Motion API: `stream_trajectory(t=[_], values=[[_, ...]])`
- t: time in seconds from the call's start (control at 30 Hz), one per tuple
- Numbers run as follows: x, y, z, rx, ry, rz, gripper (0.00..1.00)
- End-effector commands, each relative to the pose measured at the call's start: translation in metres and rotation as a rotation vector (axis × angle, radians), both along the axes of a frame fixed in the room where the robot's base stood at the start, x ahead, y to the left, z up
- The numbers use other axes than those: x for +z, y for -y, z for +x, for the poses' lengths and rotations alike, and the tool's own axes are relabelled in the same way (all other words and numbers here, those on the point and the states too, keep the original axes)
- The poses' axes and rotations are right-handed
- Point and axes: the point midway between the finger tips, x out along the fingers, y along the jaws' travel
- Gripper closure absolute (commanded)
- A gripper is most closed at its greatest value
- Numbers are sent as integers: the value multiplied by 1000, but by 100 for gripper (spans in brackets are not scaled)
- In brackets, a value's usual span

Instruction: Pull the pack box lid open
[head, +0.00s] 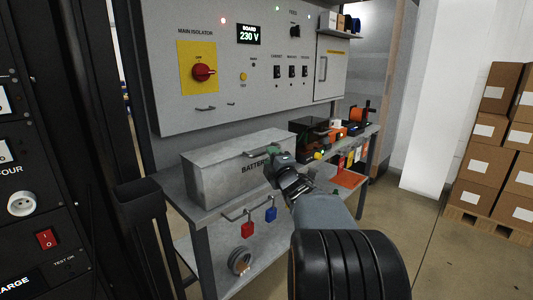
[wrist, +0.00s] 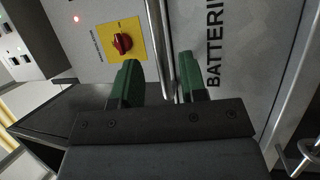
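The pack box (head: 222,175) is a grey metal box lettered "BATTERIES", partly covered by my gripper, on the bench. Its lid (head: 225,148) lies shut on top. A thin bar handle (head: 258,153) shows at the lid's front edge, partly behind my gripper. My gripper (head: 277,160) is at the upper front of the box. In the wrist view my gripper's two green fingers (wrist: 158,78) stand apart, with the metal bar (wrist: 157,45) seen in the gap between them. Space shows on both sides of the bar; I cannot tell whether it lies fully between the fingertips.
A panel with a red isolator switch (head: 204,72) hangs behind the box. Red (head: 247,230) and blue (head: 270,214) padlocks hang on a rail below the bench top (head: 190,191). Tools crowd the bench's right end. A black rack (head: 45,150) stands left; stacked cartons (head: 490,130) stand right.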

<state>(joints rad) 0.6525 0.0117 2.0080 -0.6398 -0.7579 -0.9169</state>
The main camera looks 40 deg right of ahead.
Motion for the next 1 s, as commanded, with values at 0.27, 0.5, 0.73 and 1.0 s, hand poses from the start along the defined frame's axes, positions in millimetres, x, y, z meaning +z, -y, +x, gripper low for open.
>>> stream_trajectory(t=[0.27,0.5,0.73,1.0], values=[[5,7,32,0,-2,1,61],[7,9,39,-1,-1,1,61],[7,9,39,-1,-1,1,61],[7,8,39,-1,-1,1,87]])
